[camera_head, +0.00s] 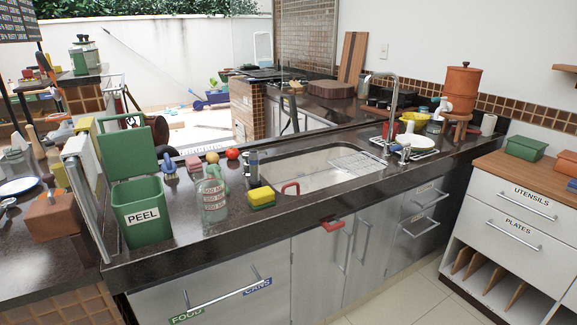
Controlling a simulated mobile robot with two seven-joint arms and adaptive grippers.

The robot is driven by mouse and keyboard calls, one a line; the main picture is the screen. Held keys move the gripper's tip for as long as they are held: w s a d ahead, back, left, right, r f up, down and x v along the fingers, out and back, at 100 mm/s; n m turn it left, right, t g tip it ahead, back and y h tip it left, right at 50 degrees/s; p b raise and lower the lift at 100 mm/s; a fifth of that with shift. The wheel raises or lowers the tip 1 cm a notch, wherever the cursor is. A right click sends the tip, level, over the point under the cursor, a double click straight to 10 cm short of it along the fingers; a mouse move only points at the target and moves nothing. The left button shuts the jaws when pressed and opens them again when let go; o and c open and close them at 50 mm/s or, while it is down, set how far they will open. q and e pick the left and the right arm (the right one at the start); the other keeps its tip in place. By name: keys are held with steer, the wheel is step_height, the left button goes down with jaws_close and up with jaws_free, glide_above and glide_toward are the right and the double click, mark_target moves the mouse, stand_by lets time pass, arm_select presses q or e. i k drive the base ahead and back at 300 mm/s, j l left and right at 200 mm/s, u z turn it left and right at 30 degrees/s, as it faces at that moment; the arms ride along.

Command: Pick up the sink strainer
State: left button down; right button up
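The sink (312,178) is set into the dark counter, with a pale basin. I cannot make out a sink strainer with certainty. A small red loop-shaped item (290,188) is at the sink's near left edge; I cannot tell what it is. A wire rack (358,162) lies across the right part of the sink. The near counter edge hides part of the basin floor. Neither of my grippers is in view.
A green PEEL bin (142,212), a glass bottle (212,195) and a yellow-green sponge (261,197) stand left of the sink. A red item (332,224) sticks out at the counter's front edge.

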mark_target(290, 184)
steer(key=i+l+u, duration=0.3)
steer(key=i+l, duration=0.3)
steer(key=i+l+u, duration=0.25)
steer(key=i+l, duration=0.25)
steer(key=l, duration=0.2)
